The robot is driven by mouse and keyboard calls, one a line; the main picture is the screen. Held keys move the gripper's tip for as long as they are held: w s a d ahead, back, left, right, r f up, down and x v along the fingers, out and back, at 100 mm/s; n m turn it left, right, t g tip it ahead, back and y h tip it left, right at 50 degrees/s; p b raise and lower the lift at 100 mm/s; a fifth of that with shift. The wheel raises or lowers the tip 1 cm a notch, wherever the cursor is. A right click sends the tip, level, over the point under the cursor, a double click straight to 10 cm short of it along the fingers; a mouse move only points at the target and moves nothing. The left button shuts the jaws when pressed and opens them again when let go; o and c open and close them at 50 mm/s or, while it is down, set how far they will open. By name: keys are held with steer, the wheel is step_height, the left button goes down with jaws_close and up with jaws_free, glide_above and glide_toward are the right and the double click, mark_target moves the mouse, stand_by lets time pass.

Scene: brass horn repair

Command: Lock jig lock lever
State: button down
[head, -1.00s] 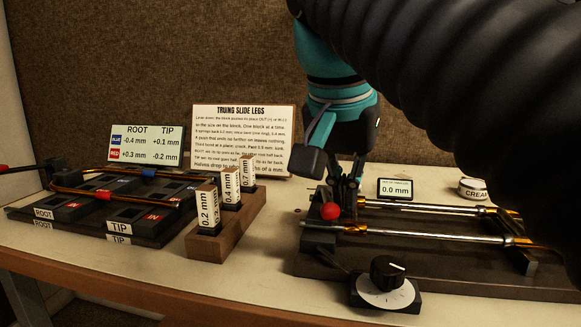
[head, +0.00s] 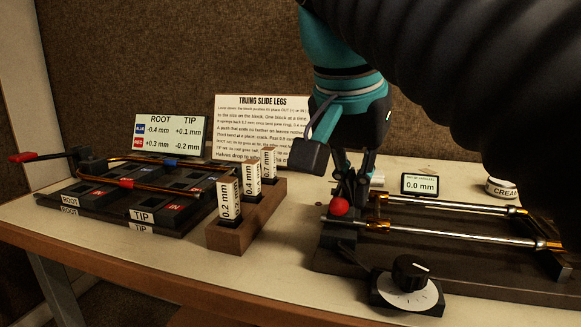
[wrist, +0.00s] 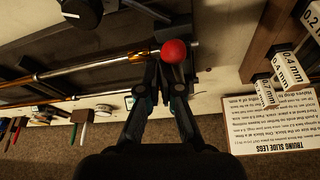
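A red ball knob (head: 340,207) tops what seems to be a lever at the left end of the dark jig on the right (head: 470,279). Its stem is largely hidden. My gripper (head: 353,191) points down at the knob, its fingers just behind it in the head view. In the wrist view the knob (wrist: 173,51) shows whole at the fingertips (wrist: 164,72). The fingers converge with a narrow dark gap. I cannot tell whether they grip the stem or only touch it. A second, red-ended handle (head: 24,157) sticks out of the left fixture (head: 110,216).
Two slide tubes (head: 450,231) lie along the right jig. A black dial (head: 410,272) stands at its front, a small 0.0 mm display (head: 420,184) behind. A wooden block rack (head: 233,236) stands left of my gripper, with an instruction card (head: 262,112) behind.

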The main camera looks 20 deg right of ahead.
steer(key=shift+a, duration=0.15)
steer(key=shift+a+r, duration=0.1)
steer(key=shift+r, duration=0.3)
steer(key=v, duration=0.6)
steer(key=shift+s+r, duration=0.2)
steer(key=shift+r, duration=0.1)
